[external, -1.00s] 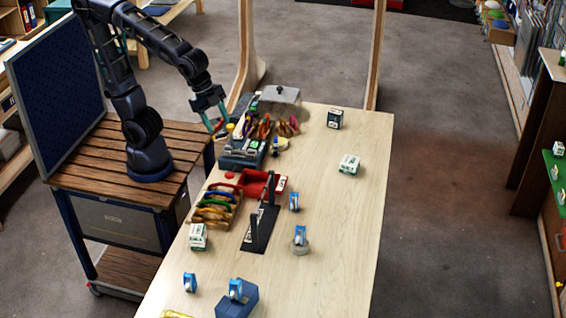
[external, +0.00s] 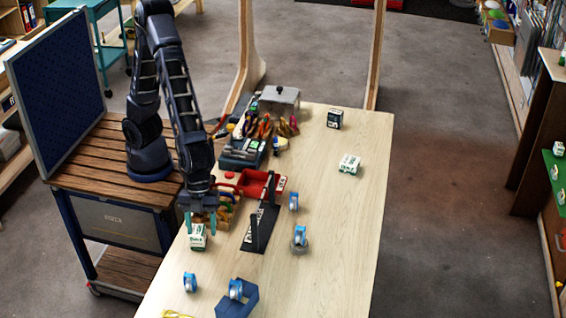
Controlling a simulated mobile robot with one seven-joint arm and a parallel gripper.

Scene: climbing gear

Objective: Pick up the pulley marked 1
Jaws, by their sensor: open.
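Several small blue-and-white pulleys are on the wooden table. One pulley (external: 293,201) stands right of the black stand, and another pulley (external: 299,235) sits on a small round grey base nearer the front. A third pulley (external: 190,282) stands at the front left. Another pulley (external: 236,289) is at the blue holder (external: 250,299). The marks on them are too small to read, so I cannot tell which is 1. My gripper (external: 200,223) is open and empty, pointing down over the white-and-green box (external: 198,239), away from every pulley.
The black stand (external: 257,230) with uprights is at mid-table. A rack of coloured carabiners (external: 228,212) is partly behind my gripper. A red tray (external: 262,183) and a tool tray (external: 240,157) lie farther back. The table's right side (external: 345,235) is mostly clear.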

